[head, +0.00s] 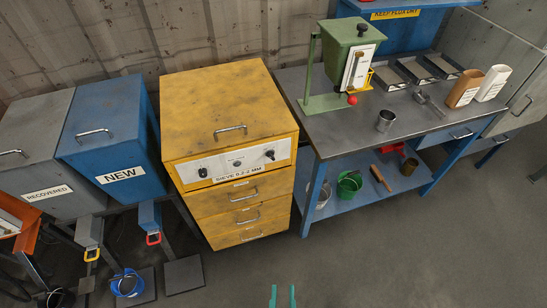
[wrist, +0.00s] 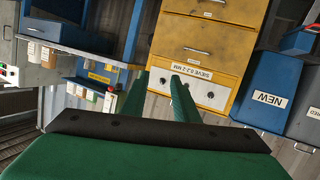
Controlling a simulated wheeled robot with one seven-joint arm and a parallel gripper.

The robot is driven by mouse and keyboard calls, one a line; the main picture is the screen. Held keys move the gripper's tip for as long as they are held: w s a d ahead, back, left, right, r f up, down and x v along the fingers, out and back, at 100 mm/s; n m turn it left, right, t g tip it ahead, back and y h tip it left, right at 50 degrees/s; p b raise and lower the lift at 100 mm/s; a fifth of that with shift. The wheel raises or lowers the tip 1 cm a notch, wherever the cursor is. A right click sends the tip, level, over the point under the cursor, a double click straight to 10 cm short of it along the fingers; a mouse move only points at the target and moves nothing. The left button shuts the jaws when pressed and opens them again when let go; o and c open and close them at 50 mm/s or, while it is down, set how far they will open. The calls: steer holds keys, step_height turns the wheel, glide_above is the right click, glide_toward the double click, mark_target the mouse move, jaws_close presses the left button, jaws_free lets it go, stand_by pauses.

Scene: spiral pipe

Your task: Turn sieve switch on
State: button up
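The yellow sieve cabinet (head: 228,115) stands in the middle of the head view. Its white control panel (head: 222,163) has a black knob at the left (head: 203,172), a dark round part in the middle (head: 237,163) and a black switch with a lever at the right (head: 269,155). A "SIEVE 0.2-2 MM" label sits below. The cabinet appears upside down in the wrist view (wrist: 206,38), with its panel partly hidden behind a finger. My gripper (wrist: 159,78) has two green fingers standing apart and empty. Its tips (head: 283,296) show at the bottom of the head view, well short of the cabinet.
A blue "NEW" bin (head: 105,125) and a grey "RECOVERED" bin (head: 35,150) stand left of the cabinet. The floor (head: 370,250) in front is clear.

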steer(key=w+d+f+n, duration=0.15)
steer(key=w+f, duration=0.25)
steer(key=w, duration=0.5)
steer(key=n+t+y, duration=0.2)
steer(key=n+y, duration=0.4)
steer(key=n, duration=0.1)
glide_toward(272, 158)
steer(key=x, duration=0.8)
steer(key=shift+w+a, duration=0.15)
steer(key=shift+w, duration=0.2)
jaws_close()
